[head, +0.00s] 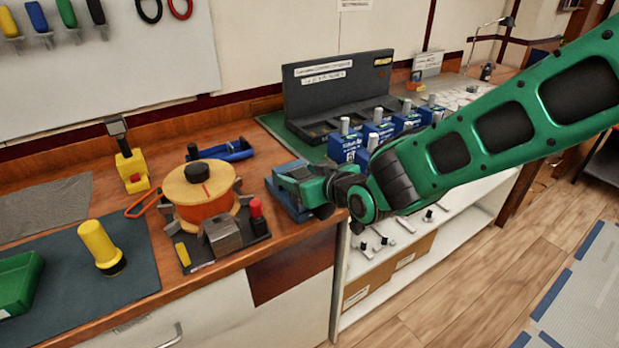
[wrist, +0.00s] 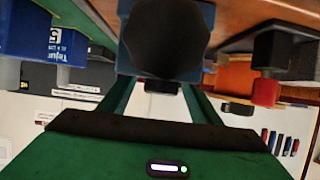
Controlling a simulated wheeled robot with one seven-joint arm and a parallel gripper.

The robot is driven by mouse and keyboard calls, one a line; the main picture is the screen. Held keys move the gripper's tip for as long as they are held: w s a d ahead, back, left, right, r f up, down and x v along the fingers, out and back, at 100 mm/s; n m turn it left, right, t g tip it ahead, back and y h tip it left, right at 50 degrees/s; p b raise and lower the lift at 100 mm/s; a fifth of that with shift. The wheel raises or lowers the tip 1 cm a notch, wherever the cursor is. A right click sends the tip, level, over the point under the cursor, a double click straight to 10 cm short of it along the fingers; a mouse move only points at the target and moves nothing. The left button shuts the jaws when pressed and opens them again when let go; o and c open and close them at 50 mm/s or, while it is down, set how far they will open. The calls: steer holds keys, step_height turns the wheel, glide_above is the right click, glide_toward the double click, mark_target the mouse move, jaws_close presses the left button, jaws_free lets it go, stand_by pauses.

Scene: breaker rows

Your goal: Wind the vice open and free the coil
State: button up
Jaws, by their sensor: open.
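The coil (head: 199,214), an orange winding between pale wooden flanges with a black top knob, stands upright on a dark base plate (head: 198,260). Grey jaw-like blocks (head: 222,236) stand close around it; I cannot tell whether they touch it. A red knob (head: 255,208) on a black post stands at its right. My gripper (head: 286,178) is open, right of the coil, over a blue block (head: 284,200). In the wrist view, a dark many-sided part (wrist: 165,38) fills the space before the fingers. I cannot tell which part is the vice's winder.
A yellow-black cylinder (head: 100,246) stands on the dark mat at left, near a green bin (head: 20,282). A yellow tool stand (head: 131,170) and blue tray (head: 233,152) are behind the coil. Several blue breakers (head: 345,147) stand right of my gripper, before a dark panel (head: 338,90).

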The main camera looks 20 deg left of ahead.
steer(key=c, duration=1.3)
steer(key=shift+w+a, duration=0.25)
steer(key=shift+a, duration=0.05)
steer(key=o, duration=1.3)
